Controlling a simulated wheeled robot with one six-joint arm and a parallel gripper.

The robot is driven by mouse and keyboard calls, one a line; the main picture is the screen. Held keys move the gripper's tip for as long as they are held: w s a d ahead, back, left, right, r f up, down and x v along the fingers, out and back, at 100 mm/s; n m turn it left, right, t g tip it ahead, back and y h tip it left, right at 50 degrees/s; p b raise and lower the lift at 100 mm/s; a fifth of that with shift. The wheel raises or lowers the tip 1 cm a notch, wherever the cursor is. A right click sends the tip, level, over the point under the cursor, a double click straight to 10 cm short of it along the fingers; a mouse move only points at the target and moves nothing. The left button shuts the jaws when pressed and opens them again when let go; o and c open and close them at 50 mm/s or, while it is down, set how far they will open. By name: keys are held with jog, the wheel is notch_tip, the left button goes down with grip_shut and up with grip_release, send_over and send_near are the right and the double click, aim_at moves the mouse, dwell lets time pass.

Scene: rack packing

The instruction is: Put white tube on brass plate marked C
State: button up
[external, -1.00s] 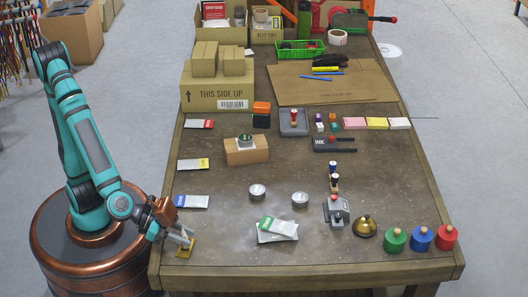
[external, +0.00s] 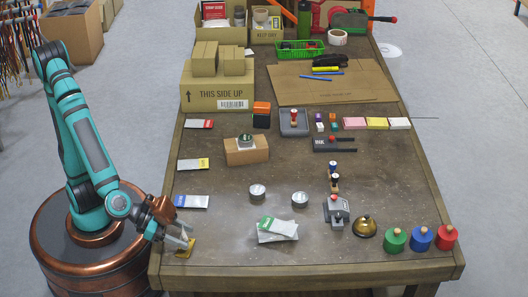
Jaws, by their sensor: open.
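A small brass-coloured plate (external: 181,253) lies on the table's front left corner; any letter on it is too small to read. My gripper (external: 187,241) is open, low over this plate, and its fingers cover part of it. I cannot make out a white tube for certain; a pale shape between or beside the fingers cannot be told apart from them.
The table between my gripper and the tins is clear.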

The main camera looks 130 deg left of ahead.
jog(key=v, duration=1.1)
jog(key=shift+s+r, duration=0.1)
jog(key=s+a+r+m+t+h, duration=0.1)
jog(key=s+r+m+t+h, duration=0.6)
jog(key=s+r, duration=1.4)
jog(key=shift+s+a+r+h, duration=0.3)
jog(key=shift+s+a+r, duration=0.05)
jog(key=shift+r, duration=0.45)
